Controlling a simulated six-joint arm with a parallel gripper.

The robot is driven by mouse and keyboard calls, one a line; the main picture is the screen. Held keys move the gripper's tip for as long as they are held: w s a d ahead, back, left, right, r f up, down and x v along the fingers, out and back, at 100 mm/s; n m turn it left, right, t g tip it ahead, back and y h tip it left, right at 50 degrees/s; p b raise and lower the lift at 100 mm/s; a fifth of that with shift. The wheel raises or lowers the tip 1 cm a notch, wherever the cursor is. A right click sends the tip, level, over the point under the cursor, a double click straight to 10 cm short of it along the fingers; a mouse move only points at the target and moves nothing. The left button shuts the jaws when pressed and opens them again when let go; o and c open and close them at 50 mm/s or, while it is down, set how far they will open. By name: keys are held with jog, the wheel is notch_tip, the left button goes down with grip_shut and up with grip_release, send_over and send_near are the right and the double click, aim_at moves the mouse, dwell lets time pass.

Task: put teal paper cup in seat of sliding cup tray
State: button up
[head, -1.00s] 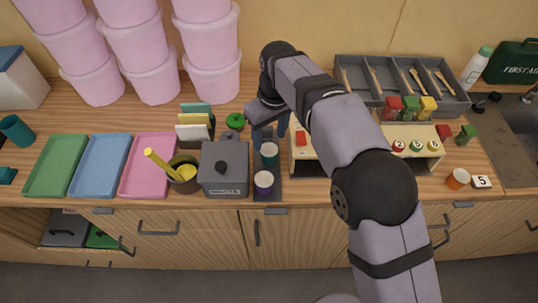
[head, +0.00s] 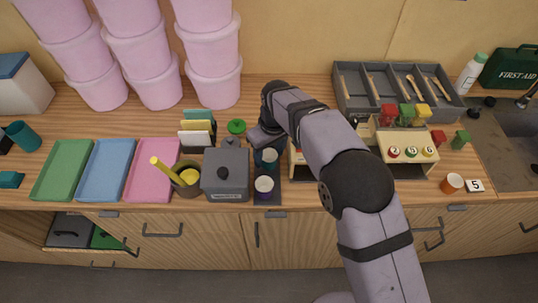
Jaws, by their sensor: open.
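The teal paper cup (head: 270,156) appears upright at the back part of the dark sliding cup tray (head: 275,198) in the head view. I cannot tell whether it is fully down in a seat. A purple cup (head: 264,188) with a pale inside stands in the tray's front part. My gripper (head: 264,146) is open, low over the tray's back end and right at the teal cup. The gripper and wrist hide part of the cup and tray, so contact with the fingers is unclear.
A grey lidded box (head: 226,181) stands close left of the tray. A beige shelf (head: 400,170) with numbered lids is close right, partly behind my arm. A green round object (head: 236,127) lies behind. Another teal cup (head: 22,136) is at the far left.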

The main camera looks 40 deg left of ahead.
aim_at(269, 155)
jog(key=shift+f, duration=0.4)
jog(key=c, duration=0.9)
jog(key=shift+r, duration=0.1)
jog(key=shift+r+b, duration=1.55)
jog(key=shift+r, duration=3.45)
